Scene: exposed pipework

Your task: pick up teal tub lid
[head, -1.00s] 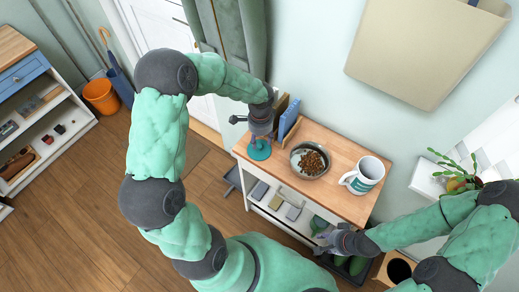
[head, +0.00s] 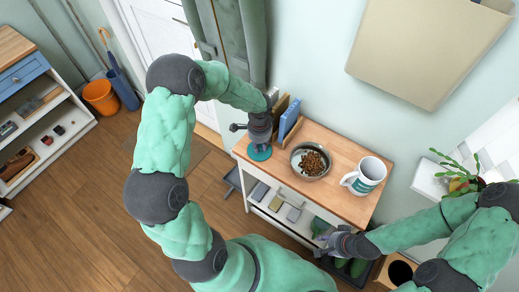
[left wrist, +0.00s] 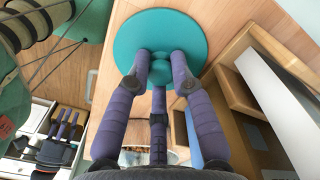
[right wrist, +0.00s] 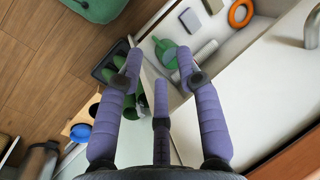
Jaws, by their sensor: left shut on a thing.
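The teal tub lid (head: 259,152) is a round flat disc at the left end of the wooden bench top. In the left wrist view the lid (left wrist: 190,30) shows a central knob. My left gripper (head: 260,140) is over it, with its purple fingers (left wrist: 160,72) closed around the knob. In this view I cannot tell whether the lid touches the wood. My right gripper (head: 328,243) is low in front of the bench's right part. Its fingers (right wrist: 157,72) are spread apart with nothing between them.
A bowl of brown pieces (head: 311,161) and a white and teal mug (head: 365,176) stand on the bench top (head: 335,193). Upright blue and brown books or boards (head: 290,118) stand close behind my left gripper. Shelves below hold several small items.

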